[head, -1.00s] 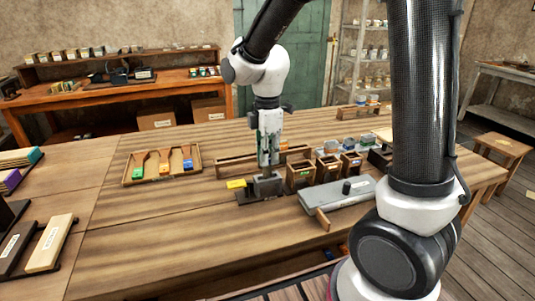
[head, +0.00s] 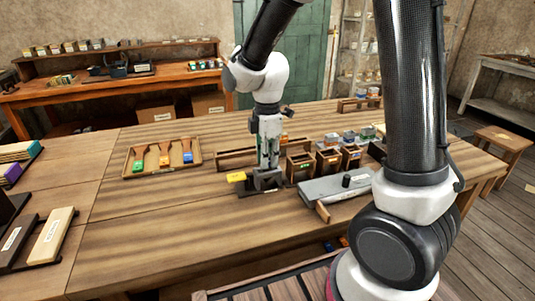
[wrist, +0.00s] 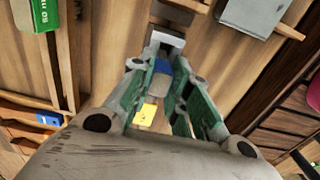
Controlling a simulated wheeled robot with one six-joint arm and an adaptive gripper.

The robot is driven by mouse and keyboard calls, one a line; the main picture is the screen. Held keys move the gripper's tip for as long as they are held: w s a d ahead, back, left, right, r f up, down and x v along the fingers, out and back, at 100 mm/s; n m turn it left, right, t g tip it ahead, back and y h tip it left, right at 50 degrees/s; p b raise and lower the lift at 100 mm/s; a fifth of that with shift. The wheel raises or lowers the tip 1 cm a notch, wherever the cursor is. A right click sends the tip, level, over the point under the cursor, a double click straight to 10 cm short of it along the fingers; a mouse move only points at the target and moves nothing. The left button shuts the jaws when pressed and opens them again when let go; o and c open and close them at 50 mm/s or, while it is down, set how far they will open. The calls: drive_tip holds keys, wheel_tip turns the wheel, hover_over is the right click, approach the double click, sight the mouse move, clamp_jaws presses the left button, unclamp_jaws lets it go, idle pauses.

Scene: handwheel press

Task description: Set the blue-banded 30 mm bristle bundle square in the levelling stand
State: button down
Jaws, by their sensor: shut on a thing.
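The levelling stand (head: 250,194) is a dark base with a grey block and a yellow piece at its left, on the middle of the table in the head view. My gripper (head: 268,172) points straight down right at the stand. In the wrist view my gripper (wrist: 164,75) is shut on the blue-banded bundle (wrist: 162,67), whose blue band shows between the green-sided fingers. The yellow piece (wrist: 147,113) shows beyond them. The fingers and the stand hide the bundle's foot in the head view, so I cannot tell whether it touches the stand.
Three open wooden boxes (head: 328,161) stand right of the stand. A grey flat block with a black knob (head: 335,188) lies in front of them. A wooden tray (head: 130,174) with green, orange and blue pieces lies left.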

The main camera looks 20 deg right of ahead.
drive_tip(key=shift+f, duration=0.4)
idle(0.3)
drive_tip(key=c, duration=1.3)
unclamp_jaws()
wheel_tip(320, 180, up, 12)
